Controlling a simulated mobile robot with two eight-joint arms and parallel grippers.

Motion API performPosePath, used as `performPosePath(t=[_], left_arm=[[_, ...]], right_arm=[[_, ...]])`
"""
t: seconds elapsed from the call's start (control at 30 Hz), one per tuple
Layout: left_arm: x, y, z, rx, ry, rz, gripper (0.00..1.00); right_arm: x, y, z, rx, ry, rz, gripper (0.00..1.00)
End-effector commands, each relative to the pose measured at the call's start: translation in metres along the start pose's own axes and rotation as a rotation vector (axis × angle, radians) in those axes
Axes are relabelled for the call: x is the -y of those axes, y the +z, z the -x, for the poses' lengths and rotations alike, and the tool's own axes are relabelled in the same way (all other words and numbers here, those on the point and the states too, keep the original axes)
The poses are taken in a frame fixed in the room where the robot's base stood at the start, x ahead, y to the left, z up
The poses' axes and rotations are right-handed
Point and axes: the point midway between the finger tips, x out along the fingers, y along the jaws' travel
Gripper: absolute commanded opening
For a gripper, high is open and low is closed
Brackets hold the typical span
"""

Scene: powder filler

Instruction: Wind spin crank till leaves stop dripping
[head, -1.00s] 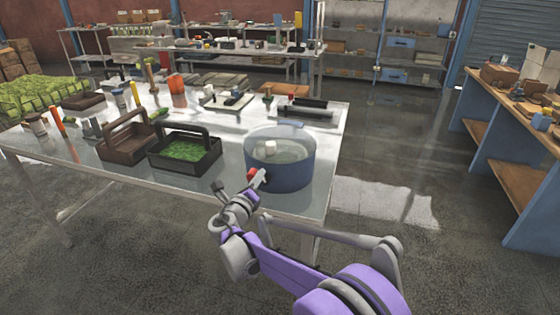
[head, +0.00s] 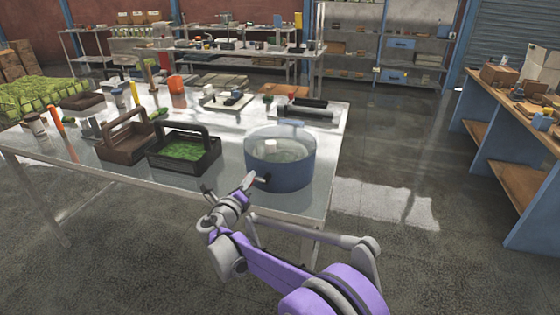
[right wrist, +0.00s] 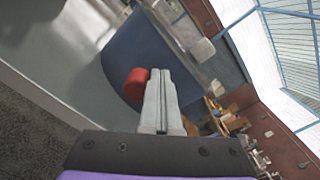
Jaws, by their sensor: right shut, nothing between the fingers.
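The spinner is a round blue tub (head: 281,174) with a clear upper part, standing at the table's near right corner. Pale shapes inside are too small to make out; I cannot tell whether leaves drip. My right gripper (head: 252,179) is at the tub's near left side, its fingers closed and empty. A dark stub (head: 264,178) shows just beyond the fingertips. In the right wrist view, a red knob (right wrist: 134,84) sits just left of the closed fingers (right wrist: 158,74), in front of the blue wall; I cannot tell if they touch. My left gripper is out of view.
A black handled basket of green leaves (head: 190,152) and a brown handled basket (head: 127,139) stand left of the tub. Trays and tools lie farther back. Open floor (head: 390,205) lies right of the table, before a workbench (head: 505,125).

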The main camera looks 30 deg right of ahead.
Motion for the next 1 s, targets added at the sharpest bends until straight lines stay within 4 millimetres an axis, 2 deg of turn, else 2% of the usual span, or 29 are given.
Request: performPosePath(t=[0.1,0.37,0.6,0.83,1.0], left_arm=[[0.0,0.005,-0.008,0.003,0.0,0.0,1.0],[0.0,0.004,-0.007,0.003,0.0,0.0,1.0],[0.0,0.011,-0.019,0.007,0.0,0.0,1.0],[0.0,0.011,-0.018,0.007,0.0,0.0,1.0],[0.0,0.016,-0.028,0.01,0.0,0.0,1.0]], right_arm=[[-0.013,-0.004,0.0,0.0,0.002,0.0,0.0],[-0.014,-0.003,0.0,0.0,0.001,0.0,0.0],[-0.029,-0.014,0.0,0.0,0.001,0.0,0.0],[-0.028,-0.013,0.0,0.0,0.0,0.0,0.0],[-0.037,-0.025,0.0,0.0,0.001,0.0,0.0]])
